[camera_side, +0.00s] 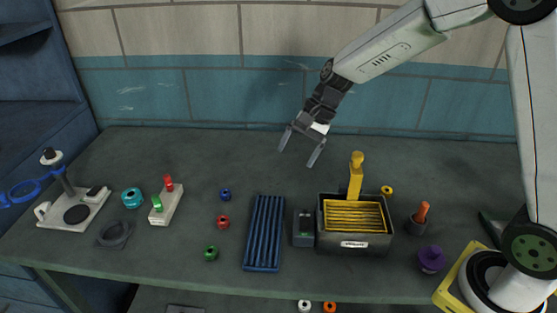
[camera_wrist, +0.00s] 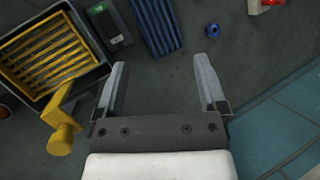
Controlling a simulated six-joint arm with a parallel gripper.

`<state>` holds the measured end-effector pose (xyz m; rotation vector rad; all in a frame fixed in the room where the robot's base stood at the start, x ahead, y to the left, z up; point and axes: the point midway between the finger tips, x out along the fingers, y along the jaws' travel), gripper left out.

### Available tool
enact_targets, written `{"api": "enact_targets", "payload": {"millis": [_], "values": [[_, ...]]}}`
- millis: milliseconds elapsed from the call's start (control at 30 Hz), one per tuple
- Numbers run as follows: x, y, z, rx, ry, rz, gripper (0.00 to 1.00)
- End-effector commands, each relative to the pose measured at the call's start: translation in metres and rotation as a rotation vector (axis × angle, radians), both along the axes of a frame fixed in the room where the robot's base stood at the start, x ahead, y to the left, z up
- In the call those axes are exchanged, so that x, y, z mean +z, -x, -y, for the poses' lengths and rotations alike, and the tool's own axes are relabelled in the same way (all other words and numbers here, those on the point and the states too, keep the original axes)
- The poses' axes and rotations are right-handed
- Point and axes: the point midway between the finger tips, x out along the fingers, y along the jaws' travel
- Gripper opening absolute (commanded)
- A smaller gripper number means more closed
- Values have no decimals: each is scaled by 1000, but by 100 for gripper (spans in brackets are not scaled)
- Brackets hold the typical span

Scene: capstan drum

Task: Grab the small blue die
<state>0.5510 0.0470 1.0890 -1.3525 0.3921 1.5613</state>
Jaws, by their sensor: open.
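The small blue die (camera_side: 225,194) lies on the dark table, left of the blue ribbed tray, in the side view. In the wrist view a small blue piece (camera_wrist: 213,30) shows beyond the right fingertip, apart from it. My gripper (camera_side: 301,147) is open and empty, held above the back of the table, to the right of the die. Its two fingers (camera_wrist: 161,75) are spread wide in the wrist view with bare table between them.
The blue ribbed tray (camera_side: 264,233), a grey box (camera_side: 303,228) and a black bin with a yellow rack and handle (camera_side: 354,219) stand at centre right. Red (camera_side: 223,222) and green (camera_side: 211,253) pieces lie near the die. A switch block (camera_side: 167,205) stands left. The back table is clear.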

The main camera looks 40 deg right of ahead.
Motion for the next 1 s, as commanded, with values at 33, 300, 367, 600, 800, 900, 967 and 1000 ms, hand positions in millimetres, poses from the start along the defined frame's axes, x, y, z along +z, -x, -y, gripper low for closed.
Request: {"api": "enact_targets", "payload": {"millis": [33,300,367,600,800,900,967,1000], "values": [[-2,-14,-2,-55,-49,-28,91],[-5,-82,-15,-336,-345,-183,91],[-6,-96,-16,-390,-412,-219,91],[-7,-142,-17,-542,-646,-342,91],[-7,-168,-14,-619,-801,-424,91],[-37,-167,-15,-620,-798,-428,91],[-54,-167,-15,-620,-796,-427,91],[-65,-166,-15,-620,-795,-426,91]]}}
